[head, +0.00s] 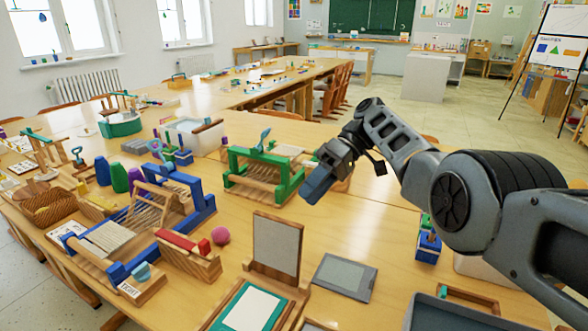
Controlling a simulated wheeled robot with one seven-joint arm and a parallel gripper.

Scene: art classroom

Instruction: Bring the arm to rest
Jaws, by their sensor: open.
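My arm reaches in from the right edge of the head view, over the wooden table (385,238). My gripper (312,192) hangs above the table, pointing down and left, beside the right end of a green wooden frame (262,172). Nothing shows held in it. The fingers appear as one dark blue-grey shape, so the gap between them is hard to see. The arm hides part of the table behind it and a pale object near the frame.
The table right of the green frame has some clear wood.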

